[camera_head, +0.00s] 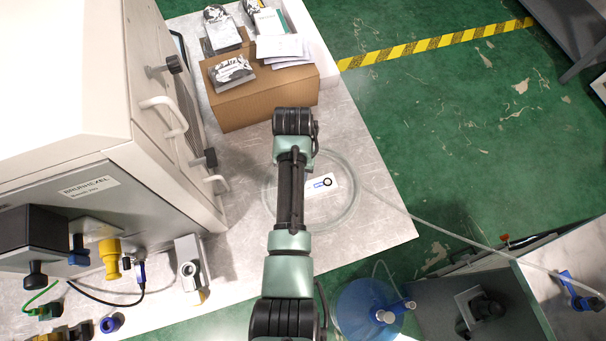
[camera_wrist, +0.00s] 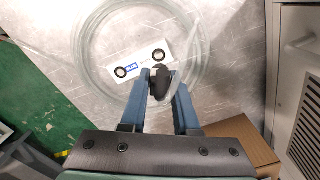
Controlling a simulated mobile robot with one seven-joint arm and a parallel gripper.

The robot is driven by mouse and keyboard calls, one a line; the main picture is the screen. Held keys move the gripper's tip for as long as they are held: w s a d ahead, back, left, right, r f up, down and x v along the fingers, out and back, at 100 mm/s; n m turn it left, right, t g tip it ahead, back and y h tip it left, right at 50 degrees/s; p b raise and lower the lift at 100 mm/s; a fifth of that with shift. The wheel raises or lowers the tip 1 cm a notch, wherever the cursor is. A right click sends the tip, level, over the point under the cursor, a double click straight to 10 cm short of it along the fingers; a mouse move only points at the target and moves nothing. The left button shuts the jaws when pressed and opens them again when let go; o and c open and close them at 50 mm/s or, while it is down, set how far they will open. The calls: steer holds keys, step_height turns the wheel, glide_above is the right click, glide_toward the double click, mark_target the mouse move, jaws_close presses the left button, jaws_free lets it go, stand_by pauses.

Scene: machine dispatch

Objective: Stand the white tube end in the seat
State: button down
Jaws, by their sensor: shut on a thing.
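In the wrist view my gripper (camera_wrist: 161,80) has its blue fingers shut on a dark end piece (camera_wrist: 158,84). Clear tube lies close to it on the right. I see no plainly white end on it. A coil of clear tube (camera_wrist: 205,40) lies on the table around this spot; it also shows in the head view (camera_head: 356,205). Inside the coil is a white plate (camera_wrist: 154,50) with two black rings and a blue label, just beyond the fingertips. The plate shows partly in the head view (camera_head: 313,190). My arm hides the gripper there.
A cardboard box (camera_head: 262,96) with packets stands at the back of the table. A grey machine cabinet (camera_head: 165,110) is at the left. The tube runs right to a blue clip (camera_head: 578,292). A blue bottle (camera_head: 362,312) stands at the bottom.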

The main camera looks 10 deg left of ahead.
steer(key=shift+w+d, duration=0.1)
stand_by(0.5)
steer(key=shift+f+b, duration=1.55)
steer(key=shift+f, duration=0.9)
steer(key=shift+f+b, duration=0.65)
steer(key=shift+f, duration=0.5)
steer(key=shift+c, duration=0.9)
jaws_free()
steer(key=shift+r, duration=0.15)
